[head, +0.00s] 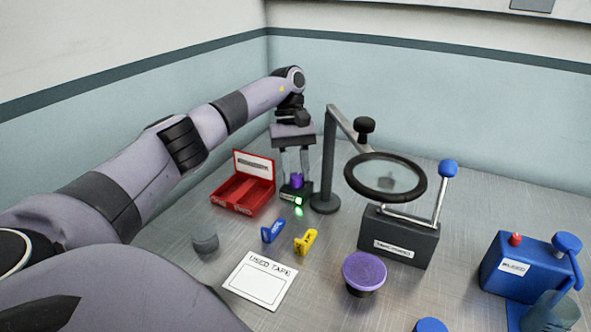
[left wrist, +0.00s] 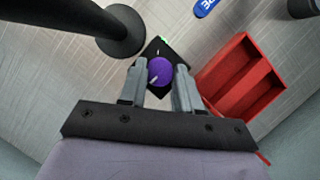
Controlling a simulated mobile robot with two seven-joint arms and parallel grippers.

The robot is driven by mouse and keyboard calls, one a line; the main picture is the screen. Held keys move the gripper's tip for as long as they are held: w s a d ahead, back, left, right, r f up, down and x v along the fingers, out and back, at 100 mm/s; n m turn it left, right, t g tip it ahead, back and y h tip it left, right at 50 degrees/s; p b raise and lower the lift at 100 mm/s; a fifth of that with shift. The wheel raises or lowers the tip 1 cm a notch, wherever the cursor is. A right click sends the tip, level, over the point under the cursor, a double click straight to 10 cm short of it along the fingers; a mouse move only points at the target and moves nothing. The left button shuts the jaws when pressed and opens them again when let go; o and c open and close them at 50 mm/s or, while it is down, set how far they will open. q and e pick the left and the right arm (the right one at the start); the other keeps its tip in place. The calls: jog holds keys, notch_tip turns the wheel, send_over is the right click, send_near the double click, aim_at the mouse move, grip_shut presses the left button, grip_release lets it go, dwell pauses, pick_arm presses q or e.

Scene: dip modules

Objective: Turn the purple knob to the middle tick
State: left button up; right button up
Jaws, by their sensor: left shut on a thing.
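The purple knob (head: 296,181) sits on a small black box (head: 289,195) with a lit green light on its front. My left gripper (head: 295,177) reaches down over it from above, with one finger on each side, and is shut on the knob. In the left wrist view the knob (left wrist: 160,71) lies between the two fingertips (left wrist: 159,75). A pale pointer line shows on its lower left edge, and a pale tick shows on the box above it. The other ticks are not clear to see. My right gripper is in neither view.
A red open case (head: 231,206) stands left of the box, and a magnifier stand (head: 325,203) stands close on its right. Blue (head: 272,231) and yellow (head: 306,242) clips, a paper card (head: 240,282) and a purple-topped round thing (head: 364,271) lie nearer me.

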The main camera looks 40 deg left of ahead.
pick_arm(q)
jog(key=o, duration=0.8)
jog(key=shift+c, duration=0.2)
jog(key=shift+w+a+r, duration=0.15)
jog(key=shift+w+r, duration=0.05)
jog(key=shift+r, duration=0.4)
jog(key=v, duration=0.4)
jog(key=shift+r, duration=0.2)
jog(key=shift+p+v, duration=0.4)
jog(key=shift+v, duration=0.4)
jog(key=shift+f, duration=0.1)
